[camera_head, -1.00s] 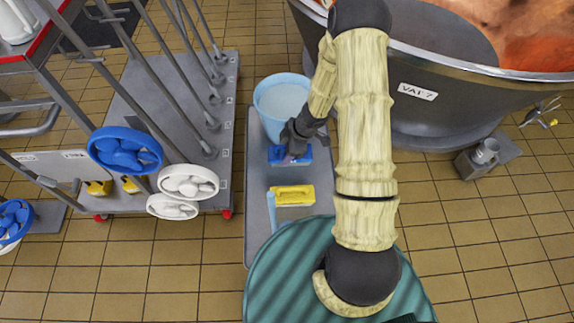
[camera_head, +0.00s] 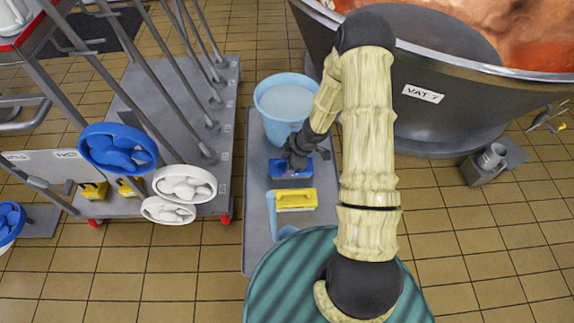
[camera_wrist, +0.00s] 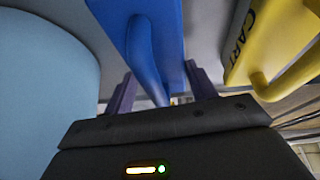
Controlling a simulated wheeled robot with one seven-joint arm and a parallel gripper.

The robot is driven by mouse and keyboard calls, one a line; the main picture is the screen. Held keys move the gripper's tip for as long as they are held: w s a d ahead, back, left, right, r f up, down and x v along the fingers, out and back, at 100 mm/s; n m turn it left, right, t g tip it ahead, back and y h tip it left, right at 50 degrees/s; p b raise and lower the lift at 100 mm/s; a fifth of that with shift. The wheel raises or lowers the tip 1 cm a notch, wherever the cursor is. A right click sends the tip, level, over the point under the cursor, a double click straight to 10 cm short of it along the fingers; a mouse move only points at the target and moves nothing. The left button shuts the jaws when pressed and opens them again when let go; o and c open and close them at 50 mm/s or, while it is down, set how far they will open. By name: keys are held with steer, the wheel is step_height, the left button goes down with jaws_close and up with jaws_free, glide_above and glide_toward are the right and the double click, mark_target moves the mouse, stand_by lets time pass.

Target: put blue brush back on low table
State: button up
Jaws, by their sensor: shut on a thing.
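The blue brush (camera_head: 291,168) is at the low grey table (camera_head: 257,222), between the light blue bucket and a yellow brush. My gripper (camera_head: 299,157) comes down on it from above. In the wrist view the blue brush (camera_wrist: 155,45) fills the top middle, with its handle between my two fingers (camera_wrist: 160,92), which are shut on it. The brush looks close to or on the table top; I cannot tell whether it touches. Its underside is hidden.
The light blue bucket (camera_head: 285,103) of pale liquid stands just behind the brush. The yellow brush (camera_head: 296,199) and a light blue tool (camera_head: 272,215) lie in front. A vat (camera_head: 440,80) is at right and a tool trolley (camera_head: 150,120) at left.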

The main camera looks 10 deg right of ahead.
steer(key=o, duration=1)
steer(key=shift+p+v, duration=3.55)
steer(key=shift+v, duration=2.5)
